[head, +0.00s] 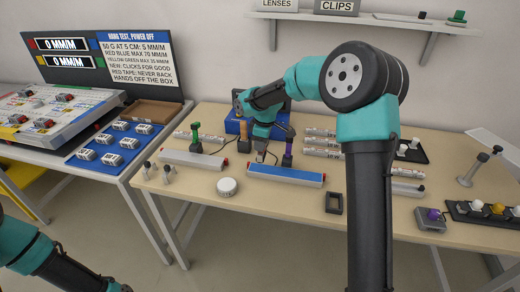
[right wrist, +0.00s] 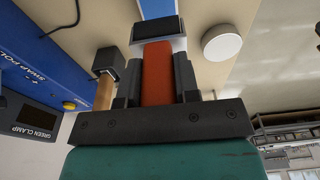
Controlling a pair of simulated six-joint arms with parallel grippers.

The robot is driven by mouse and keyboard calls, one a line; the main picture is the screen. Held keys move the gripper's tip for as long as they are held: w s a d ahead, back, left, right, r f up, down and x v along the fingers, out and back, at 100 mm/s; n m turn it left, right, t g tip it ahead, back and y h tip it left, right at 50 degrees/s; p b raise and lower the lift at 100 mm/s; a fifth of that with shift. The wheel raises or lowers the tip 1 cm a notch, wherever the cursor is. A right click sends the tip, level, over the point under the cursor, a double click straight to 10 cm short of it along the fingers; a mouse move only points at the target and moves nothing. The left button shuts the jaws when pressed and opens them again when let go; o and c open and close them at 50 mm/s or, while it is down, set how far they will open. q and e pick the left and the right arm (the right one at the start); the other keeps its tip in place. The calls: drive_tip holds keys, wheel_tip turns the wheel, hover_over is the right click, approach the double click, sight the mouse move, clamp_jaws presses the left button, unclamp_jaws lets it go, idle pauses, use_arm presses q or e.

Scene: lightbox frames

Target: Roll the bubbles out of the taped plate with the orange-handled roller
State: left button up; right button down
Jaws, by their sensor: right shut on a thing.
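My right gripper (right wrist: 157,75) is shut on the orange handle (right wrist: 157,72) of the roller, seen close in the right wrist view. The roller's pale and dark head (right wrist: 158,35) sticks out beyond the fingers. In the head view my right gripper (head: 262,146) points down over the back middle of the table, and the roller is mostly hidden there. A tool with a brown handle (head: 215,127) stands to its left; its wooden handle (right wrist: 104,92) also shows in the right wrist view. I cannot pick out the taped plate with certainty. My left gripper is out of view; only its arm shows, bottom left.
A blue-fronted bar (head: 285,176) and a grey bar (head: 192,159) lie near the gripper. A green-handled tool (head: 196,142) stands at the left. A white round tub (head: 227,187) and a dark square frame (head: 334,203) sit forward. The front table edge is mostly clear.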

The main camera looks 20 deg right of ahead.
drive_tip(key=shift+r, duration=1.7)
